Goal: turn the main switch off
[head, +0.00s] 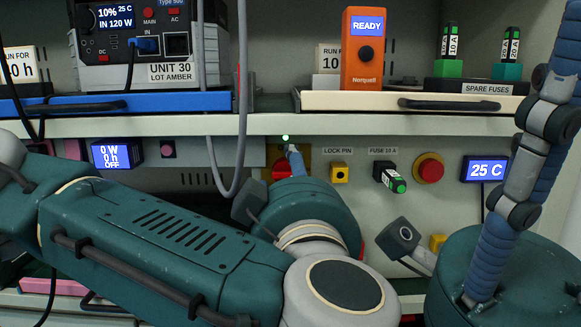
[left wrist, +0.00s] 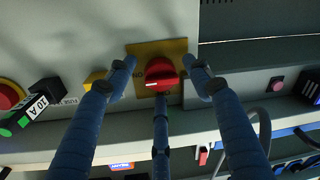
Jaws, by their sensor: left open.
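The main switch is a red rotary knob on a yellow plate; the knob (left wrist: 162,76) shows in the middle of the left wrist view. It carries a short white mark, with dark lettering beside it on the plate. In the head view the knob (head: 281,168) is partly hidden by my left gripper (head: 291,158). The left gripper (left wrist: 161,70) is open, its blue fingers spread to both sides of the knob and a third finger below it in the picture. Contact cannot be told. My right gripper (head: 515,205) is partly in view at the right, its fingertips cut off or unclear.
A green lamp (head: 285,138) glows above the switch. To its right are a yellow lock pin (head: 339,173), a fuse holder (head: 390,177) and a red push button (head: 429,168). A grey cable (head: 240,165) hangs just left. A display (head: 118,154) reads "0 W 0 h OFF".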

